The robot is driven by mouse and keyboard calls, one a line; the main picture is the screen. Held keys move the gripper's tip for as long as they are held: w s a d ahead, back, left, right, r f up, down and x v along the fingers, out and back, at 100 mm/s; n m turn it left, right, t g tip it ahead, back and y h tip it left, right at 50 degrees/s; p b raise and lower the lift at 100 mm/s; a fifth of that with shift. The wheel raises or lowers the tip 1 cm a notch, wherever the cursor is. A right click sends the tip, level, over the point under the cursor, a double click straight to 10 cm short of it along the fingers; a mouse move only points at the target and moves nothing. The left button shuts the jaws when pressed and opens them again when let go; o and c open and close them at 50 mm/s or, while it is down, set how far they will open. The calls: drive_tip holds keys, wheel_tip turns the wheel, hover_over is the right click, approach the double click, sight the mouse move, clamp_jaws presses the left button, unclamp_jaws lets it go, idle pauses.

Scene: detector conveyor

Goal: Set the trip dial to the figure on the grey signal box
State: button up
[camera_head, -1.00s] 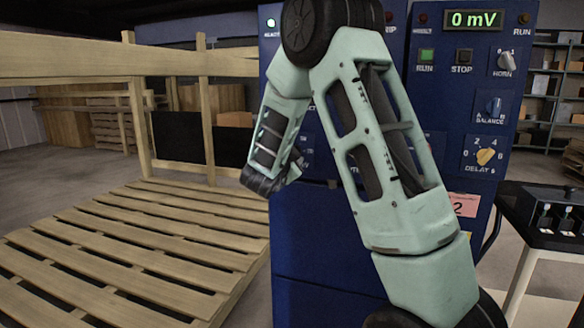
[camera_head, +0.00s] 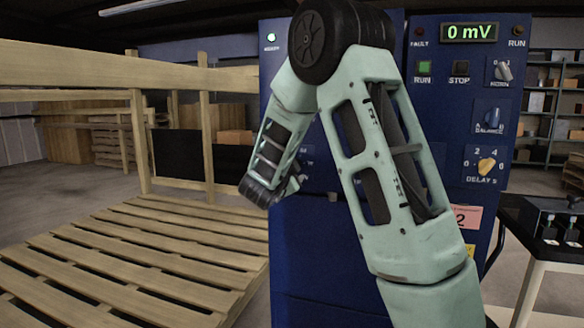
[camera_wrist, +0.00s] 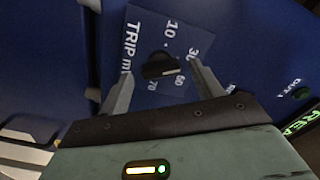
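The trip dial shows in the wrist view as a dark knob (camera_wrist: 158,66) on a blue plate lettered TRIP, with figures around it. The figures 10 and 30 read clearly; others are small or partly covered. I cannot tell which figure the knob points to. My gripper (camera_wrist: 164,69) is open, with one finger on each side of the knob; no firm contact shows. In the head view my arm hides the trip dial, and my fingers are not clear there. I cannot make out a grey signal box in either view.
The blue cabinet (camera_head: 330,262) carries a 0 mV display (camera_head: 469,33), RUN and STOP buttons, and HORN, BALANCE and DELAY knobs (camera_head: 486,166). A pink card (camera_head: 467,217) marked 2 is on it. A wooden pallet (camera_head: 130,262) lies left; a black-topped table (camera_head: 545,240) stands right.

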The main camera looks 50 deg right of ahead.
drive_tip(key=v, duration=1.7)
drive_tip(key=shift+a, duration=0.2)
